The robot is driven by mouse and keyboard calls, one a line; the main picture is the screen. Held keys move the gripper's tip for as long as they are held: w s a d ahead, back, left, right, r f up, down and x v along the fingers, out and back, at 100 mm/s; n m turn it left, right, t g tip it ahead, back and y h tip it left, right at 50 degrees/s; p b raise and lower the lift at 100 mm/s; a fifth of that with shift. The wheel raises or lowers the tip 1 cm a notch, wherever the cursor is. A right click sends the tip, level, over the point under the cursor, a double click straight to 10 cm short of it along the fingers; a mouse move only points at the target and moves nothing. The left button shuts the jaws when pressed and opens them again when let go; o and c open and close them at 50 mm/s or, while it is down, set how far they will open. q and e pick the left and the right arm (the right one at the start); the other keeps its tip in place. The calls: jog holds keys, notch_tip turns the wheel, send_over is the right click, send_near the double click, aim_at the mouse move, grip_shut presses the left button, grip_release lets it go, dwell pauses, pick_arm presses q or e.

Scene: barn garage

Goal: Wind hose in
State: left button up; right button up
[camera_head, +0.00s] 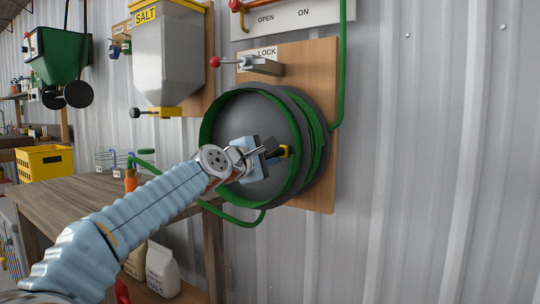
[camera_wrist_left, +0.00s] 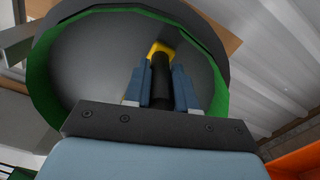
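The hose reel (camera_head: 225,115) is a grey drum with green and dark rims on a wooden wall board. Green hose (camera_head: 232,219) leaves its lower side and runs left to the bench, where an orange nozzle end (camera_head: 130,182) sits. My left gripper (camera_head: 273,149) is in front of the drum face at its yellow crank (camera_head: 284,152). In the left wrist view, my left gripper's fingers (camera_wrist_left: 161,90) lie on both sides of the black crank handle (camera_wrist_left: 160,75), seemingly touching it. The yellow crank arm (camera_wrist_left: 161,47) shows beyond. My right gripper is not in view.
A lock lever with a red knob (camera_head: 245,64) sits just above the reel. A wooden bench (camera_head: 75,200) stands at lower left, with a yellow crate (camera_head: 45,163) behind it. A salt hopper (camera_head: 168,60) hangs to the left. The wall at right is bare.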

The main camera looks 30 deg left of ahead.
pick_arm(q)
jog(key=o, duration=0.5)
jog(key=shift+f, duration=0.25)
jog(key=shift+c, duration=0.2)
jog(key=shift+r, duration=0.1)
jog(key=s+a+b, duration=0.1)
jog(key=s, duration=1.2)
jog(key=shift+s, duration=0.4)
jog(key=shift+a, duration=0.1)
